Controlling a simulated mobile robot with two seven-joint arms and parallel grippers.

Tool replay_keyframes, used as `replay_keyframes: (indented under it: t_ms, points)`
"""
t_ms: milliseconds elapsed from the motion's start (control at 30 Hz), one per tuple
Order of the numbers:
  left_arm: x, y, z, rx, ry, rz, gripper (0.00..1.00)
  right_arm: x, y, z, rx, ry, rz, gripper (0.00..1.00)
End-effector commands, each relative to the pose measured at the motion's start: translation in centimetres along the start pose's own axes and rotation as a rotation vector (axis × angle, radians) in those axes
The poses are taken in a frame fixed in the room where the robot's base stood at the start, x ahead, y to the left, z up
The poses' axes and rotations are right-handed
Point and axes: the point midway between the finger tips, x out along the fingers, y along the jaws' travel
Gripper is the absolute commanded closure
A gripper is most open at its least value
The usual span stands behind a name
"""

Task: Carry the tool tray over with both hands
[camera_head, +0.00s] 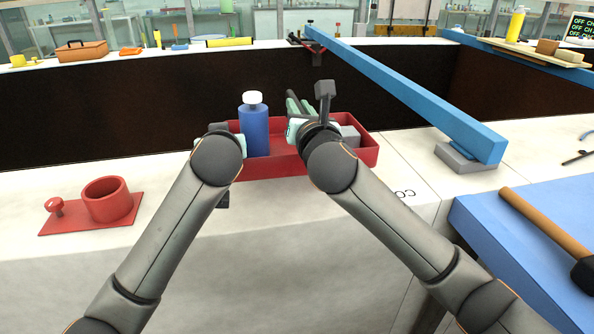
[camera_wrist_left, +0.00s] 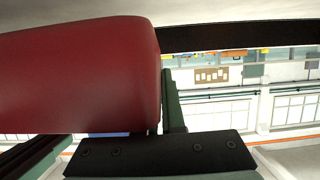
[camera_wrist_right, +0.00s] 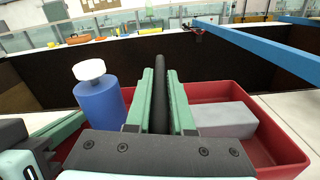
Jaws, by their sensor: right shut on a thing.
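The red tray (camera_head: 370,154) lies between my arms at the counter's front part; it also shows in the right wrist view (camera_wrist_right: 282,138). A blue bottle with a white cap (camera_head: 255,130) stands upright at its left end, and a grey block (camera_wrist_right: 222,118) lies at its right. My right gripper (camera_wrist_right: 160,75) is shut on a dark rod above the tray; what the rod belongs to is unclear. My left gripper (camera_wrist_left: 160,100) is at the tray's left end, its fingers mostly hidden in the head view. A large red surface (camera_wrist_left: 80,80) hides one finger in the left wrist view.
A red plate with a ring and knob (camera_head: 108,200) lies at the left. A long blue beam (camera_head: 410,90) slopes down to a grey block at the right. Behind the counter is a dark trough (camera_head: 120,105). A mallet (camera_head: 545,222) lies on a blue surface at the lower right.

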Motion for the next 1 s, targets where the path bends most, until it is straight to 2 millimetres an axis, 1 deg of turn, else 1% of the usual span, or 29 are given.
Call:
replay_keyframes:
  t_ms: [33,467,667,1000]
  points:
    - [-0.1,0.2,-0.1,-0.002,0.003,0.005,1.0,-0.1,0.4,0.4,0.003,-0.009,0.009,1.0]
    - [0.0,0.2,0.1,-0.001,0.003,0.005,1.0,-0.1,0.3,0.2,0.003,-0.009,0.009,1.0]
    - [0.2,0.2,0.7,-0.001,0.003,0.005,1.0,-0.1,0.2,-0.4,0.003,-0.008,0.009,1.0]
    - [0.8,0.2,2.3,-0.001,0.003,0.005,1.0,-0.1,-0.1,-2.1,0.003,-0.009,0.009,1.0]
